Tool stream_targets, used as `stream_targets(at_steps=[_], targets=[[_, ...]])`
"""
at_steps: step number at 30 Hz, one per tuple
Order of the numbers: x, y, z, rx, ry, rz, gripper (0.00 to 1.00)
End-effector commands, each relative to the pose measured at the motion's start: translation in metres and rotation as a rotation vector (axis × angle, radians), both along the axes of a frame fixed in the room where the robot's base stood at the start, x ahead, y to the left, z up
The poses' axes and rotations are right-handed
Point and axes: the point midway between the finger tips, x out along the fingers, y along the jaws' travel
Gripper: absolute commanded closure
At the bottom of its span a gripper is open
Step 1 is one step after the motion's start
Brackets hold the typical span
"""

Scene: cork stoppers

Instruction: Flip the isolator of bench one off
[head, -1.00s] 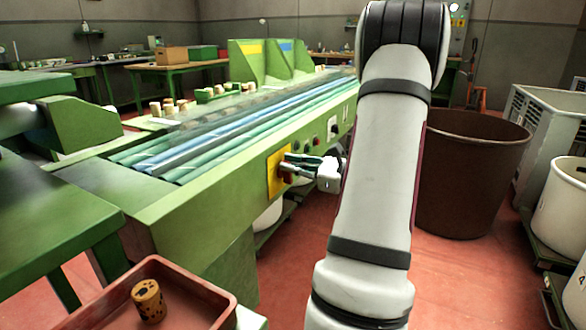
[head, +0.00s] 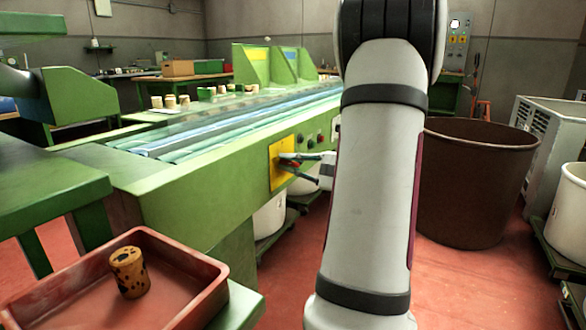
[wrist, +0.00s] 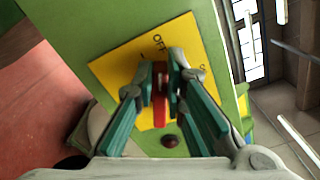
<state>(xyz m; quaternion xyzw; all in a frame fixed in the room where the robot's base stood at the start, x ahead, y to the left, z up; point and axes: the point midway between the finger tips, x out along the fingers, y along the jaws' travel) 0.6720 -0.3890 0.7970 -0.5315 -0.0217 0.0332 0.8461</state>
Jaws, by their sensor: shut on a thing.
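The isolator is a red handle (wrist: 160,88) on a yellow plate (wrist: 115,70) on the side of the green bench. In the wrist view the handle stands upright in the picture, its upper end just below the word OFF. Other lettering at the plate's right is partly hidden by a finger. My gripper (wrist: 160,85) is shut on the red handle, a finger on each side. In the head view the yellow plate (head: 275,172) is on the bench's near end, and my gripper (head: 288,162) reaches it from the right. My arm hides part of the bench.
A red tray (head: 212,290) with a marked cork (head: 129,272) stands at lower left. A brown bin (head: 475,190) is right of my arm. White tubs (head: 270,217) stand under the bench. A dark red button (wrist: 170,141) sits beside the plate. Red floor lies open in front.

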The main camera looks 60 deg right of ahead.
Motion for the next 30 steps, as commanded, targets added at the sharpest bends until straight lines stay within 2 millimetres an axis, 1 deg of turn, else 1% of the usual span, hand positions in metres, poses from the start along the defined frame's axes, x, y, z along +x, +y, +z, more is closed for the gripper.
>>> stream_targets(at_steps=[1, 6, 15, 21, 30], targets=[[0.0, 0.0, -0.004, -0.037, 0.001, -0.002, 1.0], [-0.001, 0.001, -0.007, -0.182, -0.009, -0.003, 1.0], [-0.001, 0.002, -0.012, -0.369, -0.024, -0.003, 1.0], [-0.001, 0.002, -0.014, -0.435, -0.028, -0.004, 1.0], [-0.001, 0.001, -0.014, -0.463, -0.031, -0.004, 1.0]])
